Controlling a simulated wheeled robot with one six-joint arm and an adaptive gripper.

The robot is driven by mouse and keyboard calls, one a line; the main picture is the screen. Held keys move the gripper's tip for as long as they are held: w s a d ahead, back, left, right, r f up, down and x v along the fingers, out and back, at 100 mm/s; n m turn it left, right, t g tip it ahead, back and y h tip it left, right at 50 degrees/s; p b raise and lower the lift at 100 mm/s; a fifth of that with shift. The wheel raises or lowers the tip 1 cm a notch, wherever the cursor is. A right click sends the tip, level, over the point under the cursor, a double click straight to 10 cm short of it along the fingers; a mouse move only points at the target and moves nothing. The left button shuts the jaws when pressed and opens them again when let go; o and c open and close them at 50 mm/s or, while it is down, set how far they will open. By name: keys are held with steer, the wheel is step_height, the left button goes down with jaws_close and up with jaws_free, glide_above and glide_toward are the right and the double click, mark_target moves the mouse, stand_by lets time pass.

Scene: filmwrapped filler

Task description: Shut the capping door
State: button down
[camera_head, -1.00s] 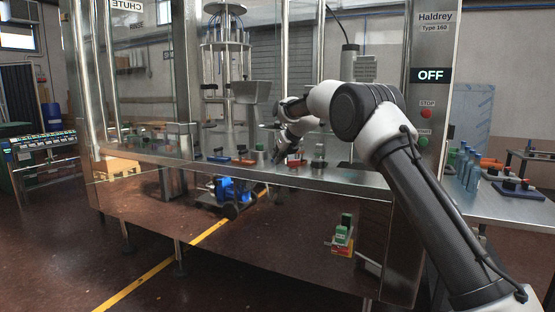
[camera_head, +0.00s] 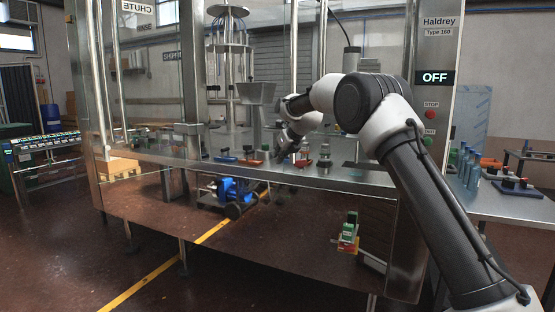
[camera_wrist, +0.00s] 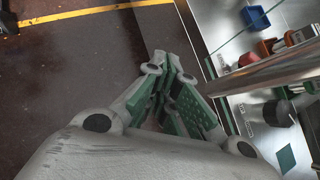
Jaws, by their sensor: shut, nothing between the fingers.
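The capping machine (camera_head: 437,120) is a tall steel cabinet marked "Haldrey Type 160" with clear panels and upright steel bars. A clear panel with a tall bar handle (camera_head: 100,80) shows at its left; I cannot tell for sure which panel is the capping door or how far it stands open. My gripper (camera_wrist: 168,68) is shut and empty, its green-padded fingers together. In the wrist view it is over the dark floor beside the machine's deck, with a steel bar (camera_wrist: 270,72) to its right, apart from the fingers. In the head view my gripper is small and partly hidden near the deck's front edge.
The steel deck (camera_head: 340,178) bears several small coloured parts. A side table (camera_head: 530,205) with bottles stands at right. Open floor with a yellow line (camera_head: 140,287) lies at lower left.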

steer(key=s+a+r, duration=0.4)
steer(key=r, duration=0.2)
steer(key=s+d+f+n+g+h, duration=0.1)
steer(key=s+d+f+n+g, duration=0.1)
steer(key=s+d+f+n, duration=0.45)
steer(key=s+d+f+n+g+h, duration=0.1)
steer(key=s+f+n+g, duration=0.15)
steer(key=s+n, duration=0.7)
steer(key=s+d+n, duration=0.4)
steer(key=s+d, duration=0.3)
steer(key=s, duration=0.6)
steer(key=s+d+r+n+h, duration=0.1)
steer(key=s+d+n, duration=0.4)
steer(key=s, duration=0.9)
steer(key=s+d+r+n+t+h, duration=0.1)
steer(key=s+d+n, duration=0.4)
steer(key=s+d, duration=0.6)
steer(key=s, duration=0.3)
steer(key=shift+s+d, duration=0.15)
steer(key=shift+s, duration=0.1)
steer(key=shift+w+r, duration=0.1)
